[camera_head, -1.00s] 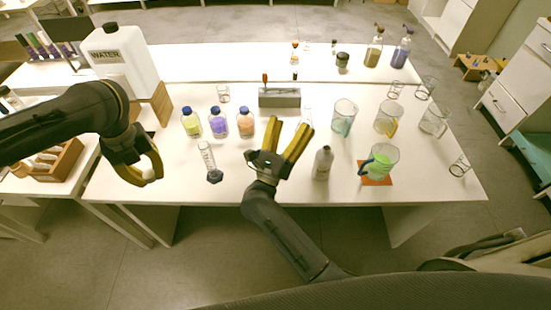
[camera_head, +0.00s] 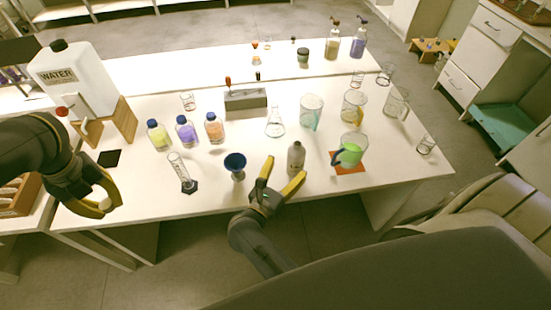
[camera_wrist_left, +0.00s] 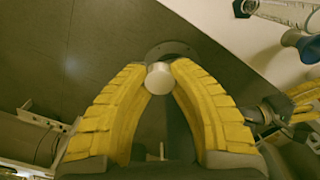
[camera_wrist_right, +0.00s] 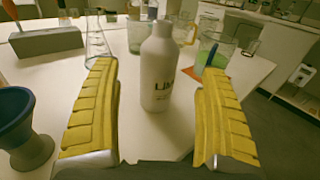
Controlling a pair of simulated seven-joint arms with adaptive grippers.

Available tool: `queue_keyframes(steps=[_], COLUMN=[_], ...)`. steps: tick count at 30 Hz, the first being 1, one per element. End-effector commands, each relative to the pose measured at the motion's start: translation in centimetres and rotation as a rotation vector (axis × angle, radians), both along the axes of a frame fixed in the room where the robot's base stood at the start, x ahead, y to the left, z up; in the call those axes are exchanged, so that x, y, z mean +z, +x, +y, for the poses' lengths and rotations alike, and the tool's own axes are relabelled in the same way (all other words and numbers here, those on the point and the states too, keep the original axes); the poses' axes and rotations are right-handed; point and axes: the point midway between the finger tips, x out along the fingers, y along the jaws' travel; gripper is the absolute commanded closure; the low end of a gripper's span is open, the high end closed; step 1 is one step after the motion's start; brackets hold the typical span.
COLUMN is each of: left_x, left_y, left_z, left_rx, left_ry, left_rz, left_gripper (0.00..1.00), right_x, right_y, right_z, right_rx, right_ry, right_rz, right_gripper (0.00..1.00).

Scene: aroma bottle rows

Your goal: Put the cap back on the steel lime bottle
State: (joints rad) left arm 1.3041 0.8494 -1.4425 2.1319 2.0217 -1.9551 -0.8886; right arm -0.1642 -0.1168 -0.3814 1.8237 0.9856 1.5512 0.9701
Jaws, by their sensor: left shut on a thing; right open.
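The lime bottle (camera_head: 296,158) is a plain grey-white bottle standing upright near the front of the table. In the right wrist view the bottle (camera_wrist_right: 157,75) shows part of a dark label and a narrow neck with no cap visible on it. My right gripper (camera_head: 286,170) is open, its yellow fingers pointing at the bottle, which appears centred between them in its wrist view; contact cannot be told. My left gripper (camera_head: 118,203) is shut on a small pale round cap (camera_wrist_left: 159,78) at its fingertips, off the table's front left edge, far from the bottle.
A blue funnel (camera_head: 235,165) and a graduated cylinder (camera_head: 181,172) stand left of the right gripper. A green-filled beaker (camera_head: 351,150) on an orange mat (camera_head: 346,168) is right of the bottle. A flask (camera_head: 275,125) and a grey block (camera_head: 245,99) are behind.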

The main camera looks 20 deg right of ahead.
Motion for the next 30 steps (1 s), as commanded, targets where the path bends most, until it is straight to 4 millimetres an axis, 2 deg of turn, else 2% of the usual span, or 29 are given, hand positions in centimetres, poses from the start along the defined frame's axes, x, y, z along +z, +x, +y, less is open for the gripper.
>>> queue_keyframes(steps=[5, 12, 22, 30], left_x=[0.0, 0.0, 0.0, 0.0], left_y=[0.0, 0.0, 0.0, 0.0], left_z=[0.0, 0.0, 0.0, 0.0], left_rx=[0.0, 0.0, 0.0, 0.0], left_ry=[0.0, 0.0, 0.0, 0.0], left_rz=[0.0, 0.0, 0.0, 0.0], left_gripper=[0.87, 0.87, 0.87, 0.87], right_x=[0.1, 0.1, 0.1, 0.1], right_y=[0.3, 1.4, 1.6, 3.3], right_z=[-0.4, -2.0, -2.2, -4.7], right_rx=[0.001, 0.001, 0.001, 0.001], right_ry=[-0.002, -0.004, -0.003, -0.004], right_rz=[0.0, 0.0, -0.001, -0.001], right_gripper=[0.22, 0.22, 0.22, 0.22])
